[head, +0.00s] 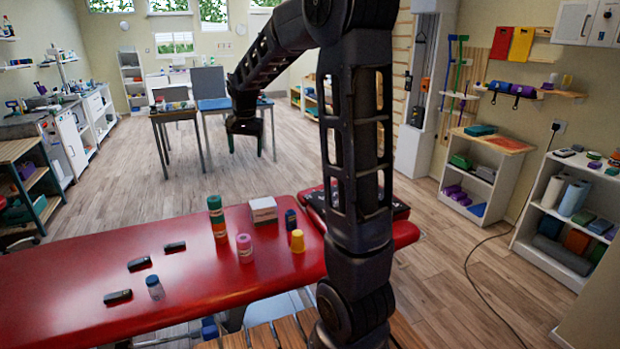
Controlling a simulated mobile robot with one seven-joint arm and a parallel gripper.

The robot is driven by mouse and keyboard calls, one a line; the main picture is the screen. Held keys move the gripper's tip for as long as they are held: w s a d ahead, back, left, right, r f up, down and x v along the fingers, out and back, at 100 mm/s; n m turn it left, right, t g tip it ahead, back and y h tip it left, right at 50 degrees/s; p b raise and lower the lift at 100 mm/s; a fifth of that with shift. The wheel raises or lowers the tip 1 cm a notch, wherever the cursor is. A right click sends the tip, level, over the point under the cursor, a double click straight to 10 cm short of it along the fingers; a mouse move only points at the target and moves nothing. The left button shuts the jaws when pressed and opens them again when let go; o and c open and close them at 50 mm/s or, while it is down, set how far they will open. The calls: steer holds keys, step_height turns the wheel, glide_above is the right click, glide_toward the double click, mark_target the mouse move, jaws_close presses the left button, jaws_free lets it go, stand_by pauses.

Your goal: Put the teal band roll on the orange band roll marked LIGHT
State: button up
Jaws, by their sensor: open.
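A teal roll (215,203) forms the top of an upright column near the back edge of the red treatment table. An orange roll (220,236) is at the base of this column. The column shows teal and orange bands, and the exact joins between rolls are too small to tell. No LIGHT marking can be read. My gripper (245,148) hangs open and empty, pointing down, seen above and beyond the column. It is apart from both rolls.
The red table (200,290) also holds a pink roll (245,248), a yellow cup-like item (297,241), a dark blue item (290,220), a white box (263,209), a small bottle (155,288) and several black objects (140,264). The table's left part is mostly clear.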

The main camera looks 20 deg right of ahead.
steer(key=s+d+r+n+t, duration=0.1)
steer(key=s+d+r, duration=0.15)
steer(key=s, duration=0.65)
steer(key=s+d+r+n+t, duration=0.15)
steer(key=s+d, duration=0.25)
steer(key=s, duration=0.5)
steer(key=s+d+f+n, duration=0.2)
steer(key=s+d+n, duration=0.1)
steer(key=s, duration=1.1)
steer(key=shift+d+f, duration=0.15)
steer(key=shift+d, duration=0.1)
